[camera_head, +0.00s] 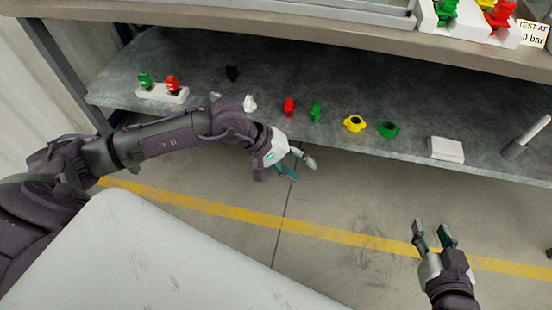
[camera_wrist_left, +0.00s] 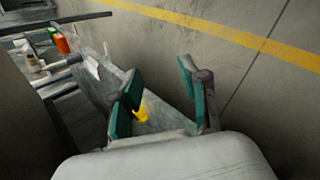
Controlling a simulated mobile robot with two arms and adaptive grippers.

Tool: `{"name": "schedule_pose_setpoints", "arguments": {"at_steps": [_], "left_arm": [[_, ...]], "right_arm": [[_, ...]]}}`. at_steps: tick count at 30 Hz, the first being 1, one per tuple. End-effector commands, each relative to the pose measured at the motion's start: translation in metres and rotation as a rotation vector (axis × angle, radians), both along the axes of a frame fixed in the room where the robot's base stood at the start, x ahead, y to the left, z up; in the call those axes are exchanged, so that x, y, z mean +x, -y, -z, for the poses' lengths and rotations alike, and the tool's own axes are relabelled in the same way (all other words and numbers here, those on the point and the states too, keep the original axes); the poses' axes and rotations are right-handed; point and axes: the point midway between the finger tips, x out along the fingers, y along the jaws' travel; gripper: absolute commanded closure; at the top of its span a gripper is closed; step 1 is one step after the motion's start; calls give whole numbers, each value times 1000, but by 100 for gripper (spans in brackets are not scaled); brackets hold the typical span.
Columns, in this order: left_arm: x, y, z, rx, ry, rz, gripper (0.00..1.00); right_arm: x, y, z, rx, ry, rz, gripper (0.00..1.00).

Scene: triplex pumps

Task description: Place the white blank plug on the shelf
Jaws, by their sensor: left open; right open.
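A small white piece (camera_head: 249,103) that looks like the white blank plug stands on the grey lower shelf (camera_head: 330,95), just behind my left forearm, which may hide part of it. My left gripper (camera_head: 301,167) is open and empty in front of the shelf's front edge, to the right of and nearer than the white piece. Its two green-padded fingers also show apart in the left wrist view (camera_wrist_left: 160,80), with a yellow part (camera_wrist_left: 141,112) visible beyond them. My right gripper (camera_head: 432,229) is open and empty over the floor at the lower right.
On the shelf are a white holder (camera_head: 162,94) with green and red pieces, a black piece (camera_head: 232,73), a red piece (camera_head: 289,108), a green piece (camera_head: 316,112), yellow (camera_head: 354,123) and green (camera_head: 388,129) ring-like parts, and a white block (camera_head: 445,149). An upper shelf (camera_head: 300,32) overhangs.

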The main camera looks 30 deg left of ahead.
Motion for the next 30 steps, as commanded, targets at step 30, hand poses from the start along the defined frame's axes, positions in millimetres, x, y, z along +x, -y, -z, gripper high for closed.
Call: {"name": "schedule_pose_setpoints", "arguments": {"at_steps": [30], "left_arm": [[-47, -16, -32, 915, 1067, 284, 55]], "right_arm": [[0, 0, 0, 1, 1, -1, 59]]}}
